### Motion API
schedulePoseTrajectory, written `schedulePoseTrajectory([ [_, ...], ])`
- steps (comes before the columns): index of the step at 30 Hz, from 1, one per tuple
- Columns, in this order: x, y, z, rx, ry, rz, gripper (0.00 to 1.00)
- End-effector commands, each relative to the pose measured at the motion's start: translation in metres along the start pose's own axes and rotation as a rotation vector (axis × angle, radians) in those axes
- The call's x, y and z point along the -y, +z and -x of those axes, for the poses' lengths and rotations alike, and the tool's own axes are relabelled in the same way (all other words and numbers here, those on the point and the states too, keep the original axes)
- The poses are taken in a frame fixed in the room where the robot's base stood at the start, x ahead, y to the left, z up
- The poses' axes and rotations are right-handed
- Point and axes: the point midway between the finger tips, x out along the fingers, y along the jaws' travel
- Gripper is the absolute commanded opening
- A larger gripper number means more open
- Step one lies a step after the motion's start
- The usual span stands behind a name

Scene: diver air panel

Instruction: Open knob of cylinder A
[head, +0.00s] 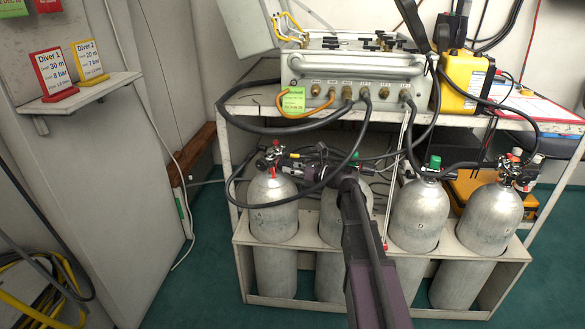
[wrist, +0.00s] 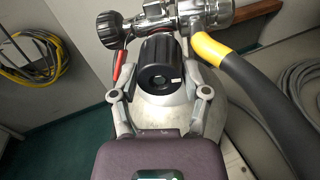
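The cylinder at my gripper is the leftmost grey one (head: 272,205) in the head view; its letter is too small to read. In the wrist view its black ribbed knob (wrist: 157,65), with a white mark on its face, sits between the fingers of my gripper (wrist: 157,82). The fingers are apart, one on each side of the knob, with a visible gap at the left; contact at the right is unclear. The cylinder's shoulder (wrist: 160,108) shows below the knob. In the head view my gripper (head: 289,161) reaches in from the right and is small and partly lost among hoses.
A metal regulator (wrist: 205,15) and a black hose with a yellow sleeve (wrist: 250,85) lie close behind and right of the knob. More cylinders (head: 420,215) stand to the right in the rack (head: 262,300). The air panel (head: 350,72) sits above, with hoses hanging down.

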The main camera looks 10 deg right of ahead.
Motion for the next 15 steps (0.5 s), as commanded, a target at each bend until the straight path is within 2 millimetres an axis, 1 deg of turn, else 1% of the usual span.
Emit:
schedulePoseTrajectory([
  [1, -0.0008, 0.0, -0.0003, 0.0, 0.003, 0.0, 0.26],
  [3, -0.0009, -0.0001, -0.0003, 0.0, 0.003, 0.0, 0.09],
  [5, -0.001, 0.0, -0.0004, 0.0, 0.004, 0.0, 0.09],
  [6, 0.0037, 0.0007, 0.0052, 0.0, 0.001, 0.0, 0.08],
  [9, 0.0002, 0.0001, 0.0008, 0.0, 0.003, 0.002, 0.08],
  [15, -0.0014, 0.0002, -0.0018, -0.001, 0.004, 0.031, 0.08],
])
